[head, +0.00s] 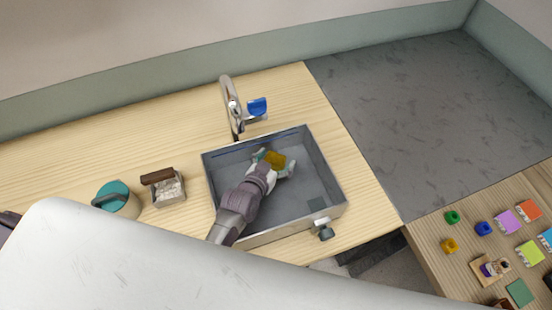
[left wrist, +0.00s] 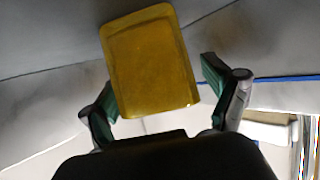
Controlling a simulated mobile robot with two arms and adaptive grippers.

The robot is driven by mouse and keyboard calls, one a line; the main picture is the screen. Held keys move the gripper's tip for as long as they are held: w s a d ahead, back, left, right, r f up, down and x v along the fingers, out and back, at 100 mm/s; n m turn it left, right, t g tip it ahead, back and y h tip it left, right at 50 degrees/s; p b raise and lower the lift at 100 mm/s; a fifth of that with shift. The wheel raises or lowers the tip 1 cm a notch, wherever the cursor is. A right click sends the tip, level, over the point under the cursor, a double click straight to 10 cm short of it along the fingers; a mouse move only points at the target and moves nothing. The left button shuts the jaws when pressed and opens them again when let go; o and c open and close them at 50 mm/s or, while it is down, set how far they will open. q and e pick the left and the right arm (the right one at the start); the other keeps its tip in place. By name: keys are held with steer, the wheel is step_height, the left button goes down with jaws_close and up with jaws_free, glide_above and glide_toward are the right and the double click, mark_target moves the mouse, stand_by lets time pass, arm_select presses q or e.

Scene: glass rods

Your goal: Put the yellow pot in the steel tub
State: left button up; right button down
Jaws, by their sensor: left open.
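The yellow pot (head: 276,158) is inside the steel tub (head: 330,180), toward its back wall. My left gripper (head: 273,167) reaches down into the tub, right at the pot. In the left wrist view the pot (left wrist: 150,62) shows as a yellow rounded square in front of and partly between the open fingers (left wrist: 160,105). A gap shows on the right between pot and finger; on the left the pot overlaps the finger, and I cannot tell whether they touch. My right gripper is not in view.
A faucet (head: 233,108) with a blue part (head: 257,106) stands behind the tub. A teal-lidded pot (head: 117,197) and a brown-handled box (head: 164,188) sit to the left. A drain valve (head: 322,230) juts from the tub's front. Small coloured items lie at the far right.

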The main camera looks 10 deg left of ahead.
arm_select(q)
steer(key=b+v, duration=0.1)
steer(key=v, duration=0.6)
steer(key=shift+s+r, duration=0.15)
steer(key=shift+s, duration=0.05)
